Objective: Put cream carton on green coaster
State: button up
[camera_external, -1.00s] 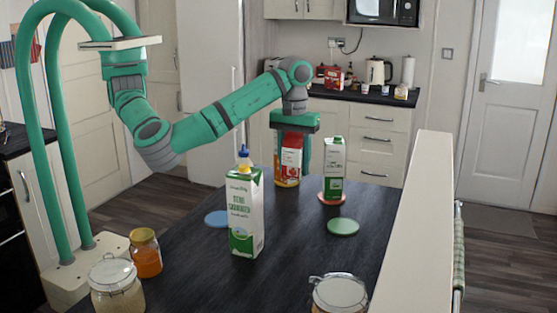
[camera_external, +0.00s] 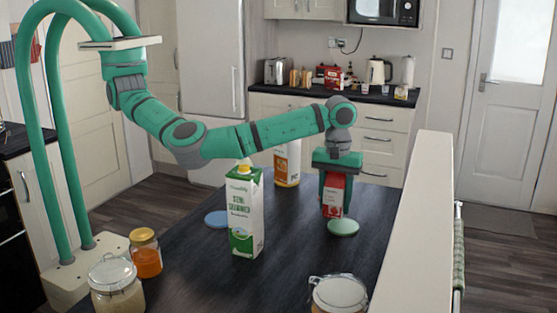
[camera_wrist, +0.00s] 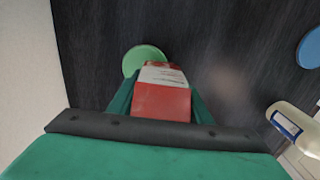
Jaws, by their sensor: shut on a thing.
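A small red and white carton, which I take to be the cream carton (camera_external: 334,192), is between the fingers of my gripper (camera_external: 336,190). The gripper points down and is shut on it. The green coaster (camera_external: 343,228) lies on the dark table just in front of and below the carton. In the wrist view the carton (camera_wrist: 163,97) hangs upright, its far end near the right edge of the green coaster (camera_wrist: 144,60). I cannot tell whether the carton's base touches anything.
A tall green and white milk carton (camera_external: 244,215) stands left of the gripper, by a blue coaster (camera_external: 217,218). An orange and white container (camera_external: 288,163) stands behind. Jars (camera_external: 146,255) are at the front. A white partition (camera_external: 415,215) borders the table's right side.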

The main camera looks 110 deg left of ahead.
aim_at(334, 211)
jog(key=shift+f, duration=1.45)
jog(key=shift+f, duration=0.15)
jog(key=o, duration=1.3)
notch_tip(334, 211, up, 12)
jog(key=shift+r, duration=0.15)
